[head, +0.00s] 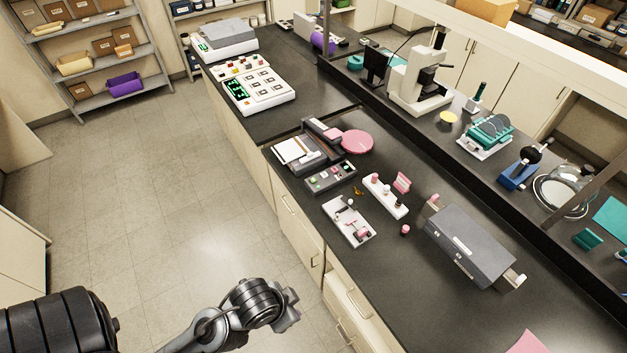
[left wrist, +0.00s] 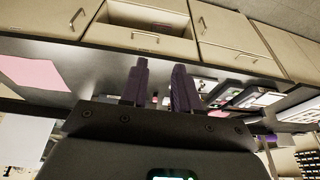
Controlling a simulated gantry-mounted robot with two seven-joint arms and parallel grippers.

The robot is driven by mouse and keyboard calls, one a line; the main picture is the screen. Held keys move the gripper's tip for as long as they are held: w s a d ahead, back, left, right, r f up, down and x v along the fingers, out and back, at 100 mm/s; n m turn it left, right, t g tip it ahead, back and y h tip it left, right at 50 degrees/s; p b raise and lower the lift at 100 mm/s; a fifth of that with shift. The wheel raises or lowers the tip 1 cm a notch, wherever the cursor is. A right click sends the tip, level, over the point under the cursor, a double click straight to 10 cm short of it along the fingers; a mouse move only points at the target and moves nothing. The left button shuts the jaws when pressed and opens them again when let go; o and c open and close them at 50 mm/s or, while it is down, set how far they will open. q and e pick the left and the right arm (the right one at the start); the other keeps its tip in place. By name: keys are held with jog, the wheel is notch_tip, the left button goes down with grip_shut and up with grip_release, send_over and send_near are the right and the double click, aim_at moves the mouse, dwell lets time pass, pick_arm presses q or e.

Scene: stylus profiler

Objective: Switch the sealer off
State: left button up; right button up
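I cannot tell for certain which device is the sealer. A long grey box with pale end pieces (head: 470,243) sits on the dark bench at right. A flat dark device with a white pad (head: 298,150) lies further back, and a small control box with buttons (head: 331,176) sits in front of it. No switch position is legible. My left arm's wrist (head: 262,302) hangs over the floor, left of the bench and apart from all devices. In the left wrist view my left gripper (left wrist: 160,68) has its two dark fingers apart with nothing between them. My right gripper is not in view.
A small white fixture (head: 348,222), a white rack with pink-topped pieces (head: 385,197) and a pink disc (head: 357,141) crowd the bench middle. A white keypad instrument (head: 262,92) stands at the back left. A drawer (head: 347,299) appears partly open below the bench.

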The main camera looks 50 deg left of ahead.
pick_arm(q)
grip_shut()
dwell(1.4)
